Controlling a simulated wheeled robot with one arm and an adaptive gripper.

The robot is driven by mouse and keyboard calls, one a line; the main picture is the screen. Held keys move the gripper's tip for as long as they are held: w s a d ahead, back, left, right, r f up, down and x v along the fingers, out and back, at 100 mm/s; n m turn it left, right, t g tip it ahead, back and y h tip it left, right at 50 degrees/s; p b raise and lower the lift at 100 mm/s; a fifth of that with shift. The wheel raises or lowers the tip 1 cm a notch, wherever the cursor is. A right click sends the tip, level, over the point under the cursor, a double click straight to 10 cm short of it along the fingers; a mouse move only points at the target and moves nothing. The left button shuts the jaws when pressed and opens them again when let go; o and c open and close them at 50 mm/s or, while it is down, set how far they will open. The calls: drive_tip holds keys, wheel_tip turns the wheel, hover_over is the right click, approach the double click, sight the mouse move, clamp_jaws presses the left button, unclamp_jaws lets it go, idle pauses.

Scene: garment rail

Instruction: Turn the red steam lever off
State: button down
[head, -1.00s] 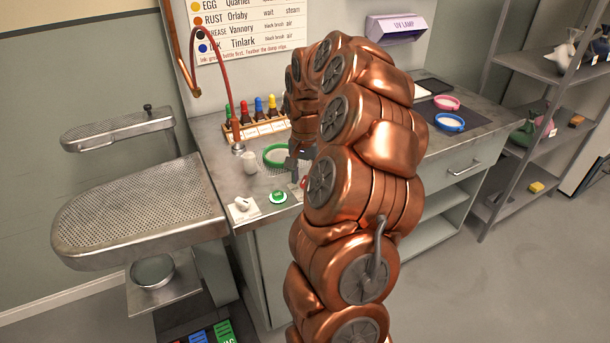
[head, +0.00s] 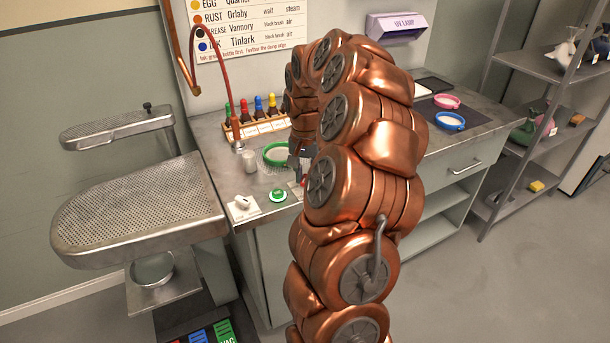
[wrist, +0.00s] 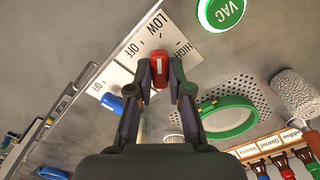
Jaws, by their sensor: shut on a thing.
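The red steam lever (wrist: 159,70) stands on a white plate (wrist: 128,50) marked OFF, LOW and HIGH in the wrist view. My gripper (wrist: 159,75) is shut on the lever, with one finger on each side of it. The lever's pale stripe points roughly toward LOW, with OFF to its left and HIGH to its right. In the head view my gripper (head: 300,160) is at the bench, and only a small bit of red shows beside my arm, which hides most of the plate.
A green VAC button (wrist: 222,10) is close by. A blue lever (wrist: 110,103) on another OFF plate is to the left. A green-rimmed ring (wrist: 227,117) lies to the right on perforated metal. Several dropper bottles (head: 258,106) stand behind on the bench. A perforated pressing board (head: 140,210) is at left.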

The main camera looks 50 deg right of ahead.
sight(305, 178)
drive_tip(key=n+b, duration=0.1)
drive_tip(key=n, duration=0.2)
drive_tip(key=shift+n+b, duration=0.3)
drive_tip(key=shift+r+n+b, duration=0.1)
drive_tip(key=shift+n+b, duration=0.3)
drive_tip(key=shift+n, duration=1.9)
drive_tip(key=c, duration=1.1)
unclamp_jaws()
wheel_tip(305, 178, up, 12)
drive_tip(key=shift+f, duration=0.1)
